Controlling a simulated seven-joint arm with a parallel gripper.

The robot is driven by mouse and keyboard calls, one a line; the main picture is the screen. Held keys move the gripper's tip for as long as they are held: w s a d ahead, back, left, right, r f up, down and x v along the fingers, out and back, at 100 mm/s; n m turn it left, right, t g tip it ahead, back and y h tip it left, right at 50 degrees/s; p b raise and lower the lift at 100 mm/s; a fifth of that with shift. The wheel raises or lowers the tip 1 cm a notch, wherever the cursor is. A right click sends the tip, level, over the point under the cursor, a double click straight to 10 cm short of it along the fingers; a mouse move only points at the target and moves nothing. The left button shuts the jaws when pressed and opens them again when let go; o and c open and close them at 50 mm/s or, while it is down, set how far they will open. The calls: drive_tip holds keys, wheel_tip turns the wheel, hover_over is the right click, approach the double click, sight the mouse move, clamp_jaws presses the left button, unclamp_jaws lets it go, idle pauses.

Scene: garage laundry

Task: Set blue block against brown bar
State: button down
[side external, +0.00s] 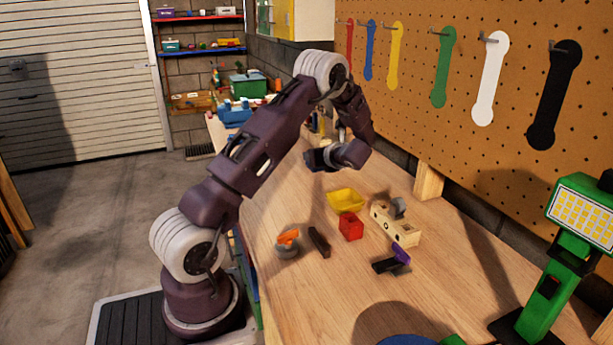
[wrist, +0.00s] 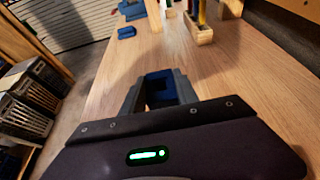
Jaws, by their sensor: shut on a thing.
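A dark brown bar (side external: 319,242) lies on the workbench in the side external view, left of the red block and near the bench's front edge. In the wrist view a blue block (wrist: 160,86) sits between the two grey fingers of my gripper (wrist: 160,95), which is shut on it. In the side external view my gripper (side external: 316,159) is raised above the bench, farther back than the bar and apart from it. The block is hard to make out there. The brown bar is not visible in the wrist view.
Around the bar are an orange-and-grey item (side external: 288,241), a red block (side external: 350,227), a yellow bin (side external: 345,200), a wooden block with holes (side external: 395,226) and a purple-and-black item (side external: 392,262). A green lamp (side external: 555,260) stands right. Bare bench lies behind the bar.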

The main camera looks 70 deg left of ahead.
wheel_tip(320, 180, down, 8)
drive_tip(key=shift+r, duration=0.2)
drive_tip(key=shift+f, duration=0.2)
drive_tip(key=c, duration=0.9)
unclamp_jaws()
